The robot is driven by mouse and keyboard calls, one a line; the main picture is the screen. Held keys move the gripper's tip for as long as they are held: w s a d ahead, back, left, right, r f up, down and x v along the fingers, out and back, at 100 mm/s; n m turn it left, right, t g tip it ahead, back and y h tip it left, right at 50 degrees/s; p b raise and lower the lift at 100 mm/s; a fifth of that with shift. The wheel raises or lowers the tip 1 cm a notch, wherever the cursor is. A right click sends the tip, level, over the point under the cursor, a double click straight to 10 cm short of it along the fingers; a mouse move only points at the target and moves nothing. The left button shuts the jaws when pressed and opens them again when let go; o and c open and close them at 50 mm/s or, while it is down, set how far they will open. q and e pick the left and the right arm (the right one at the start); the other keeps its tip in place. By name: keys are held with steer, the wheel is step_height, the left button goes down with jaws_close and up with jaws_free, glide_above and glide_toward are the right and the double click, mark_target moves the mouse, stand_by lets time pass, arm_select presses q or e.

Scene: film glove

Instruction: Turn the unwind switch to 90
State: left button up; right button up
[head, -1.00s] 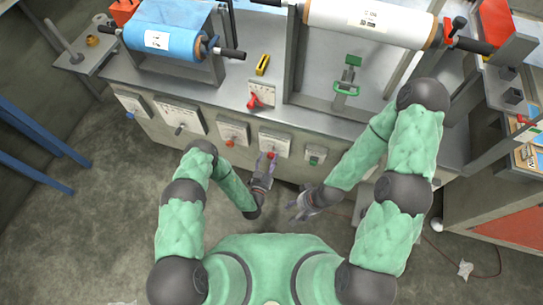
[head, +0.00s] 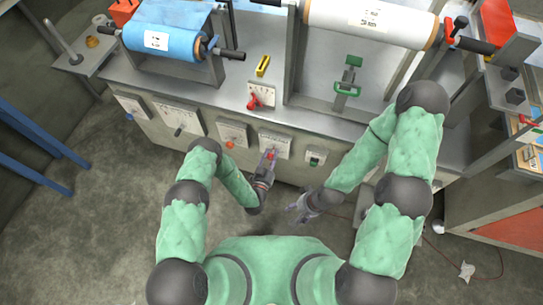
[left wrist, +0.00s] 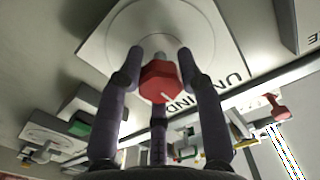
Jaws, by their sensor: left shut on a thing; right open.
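The unwind switch is a red knob (left wrist: 160,82) with a white mark, on a pale round dial plate lettered "UNWIND" (left wrist: 110,38) in the left wrist view. In the head view its panel (head: 283,143) is on the front of the grey machine. My left gripper (head: 271,154) is at the panel, its fingers shut around the red knob. The fingers hide part of the dial and the scale is not readable. My right gripper (head: 294,208) is open and empty, below and right of the switch, away from the machine.
Other panels are on the front: one with an orange knob (head: 230,144) to the left and a green switch (head: 314,160) to the right. A red lever (head: 253,102) stands above. Blue (head: 168,43) and white (head: 370,20) film rolls lie on top.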

arm_select(q)
steer(key=shift+r, duration=0.15)
steer(key=m+p, duration=0.1)
steer(key=m, duration=0.2)
steer(key=shift+w+r+m+p, duration=0.1)
steer(key=shift+m+p, duration=0.2)
steer(key=shift+p, duration=0.05)
steer(key=m+p, duration=0.1)
steer(key=m, duration=0.3)
steer(key=shift+m, duration=0.3)
steer(key=m, duration=0.5)
steer(key=shift+d+p, duration=0.1)
steer(key=shift+p, duration=0.3)
steer(key=m, duration=0.3)
steer(key=shift+d+f+m, duration=0.1)
steer(key=shift+f+m, duration=0.1)
steer(key=shift+m, duration=0.7)
steer(key=shift+f, duration=0.1)
steer(key=o, duration=1.1)
